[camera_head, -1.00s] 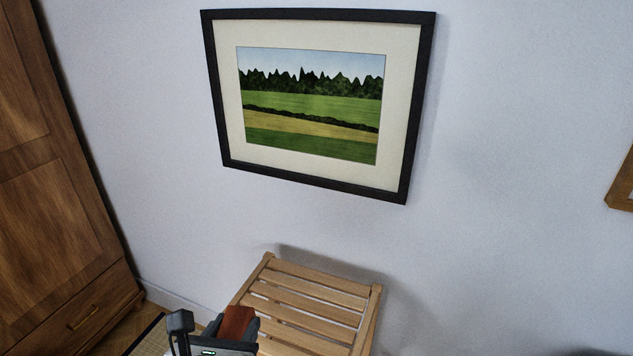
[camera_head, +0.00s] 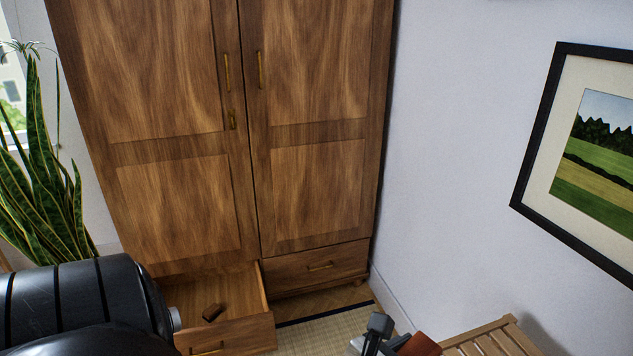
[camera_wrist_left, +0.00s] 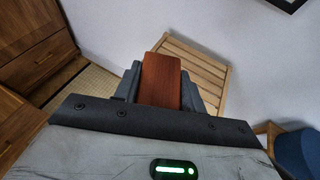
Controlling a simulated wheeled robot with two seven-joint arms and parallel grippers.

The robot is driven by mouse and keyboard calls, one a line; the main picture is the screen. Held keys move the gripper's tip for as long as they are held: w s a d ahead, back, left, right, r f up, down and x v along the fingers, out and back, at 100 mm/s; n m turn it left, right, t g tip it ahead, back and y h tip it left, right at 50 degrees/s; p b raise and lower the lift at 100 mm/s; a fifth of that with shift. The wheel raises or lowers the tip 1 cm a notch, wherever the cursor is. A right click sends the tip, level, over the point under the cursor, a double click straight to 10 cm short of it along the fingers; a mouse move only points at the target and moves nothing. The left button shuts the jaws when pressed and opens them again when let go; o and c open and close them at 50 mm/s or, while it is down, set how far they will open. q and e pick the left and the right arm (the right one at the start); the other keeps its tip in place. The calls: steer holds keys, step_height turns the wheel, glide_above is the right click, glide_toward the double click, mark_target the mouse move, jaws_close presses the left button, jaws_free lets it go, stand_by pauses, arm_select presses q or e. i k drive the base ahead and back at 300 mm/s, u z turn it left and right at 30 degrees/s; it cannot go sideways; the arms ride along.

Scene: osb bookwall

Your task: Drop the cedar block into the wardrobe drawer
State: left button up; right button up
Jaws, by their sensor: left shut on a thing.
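My left gripper (camera_head: 395,346) is shut on a red-brown cedar block (camera_head: 418,345) at the bottom of the head view, to the right of the wardrobe. The cedar block (camera_wrist_left: 161,82) stands out between both fingers in the left wrist view. The brown wooden wardrobe (camera_head: 318,190) has its lower left drawer (camera_head: 240,333) pulled open. The lower right drawer (camera_head: 300,272) is shut. The held block is apart from the open drawer. My right gripper is not in view.
A slatted wooden stool or rack (camera_head: 485,340) stands close to the left gripper at the right. A framed landscape picture (camera_head: 590,150) hangs on the wall. A tall leafy plant (camera_head: 45,190) stands left of the wardrobe. A woven mat (camera_head: 325,335) lies beside the open drawer.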

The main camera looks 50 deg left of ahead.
mark_target(206, 303)
steer(key=z, duration=2.65)
steer(key=k, duration=2.4)
steer(key=u, duration=2.85)
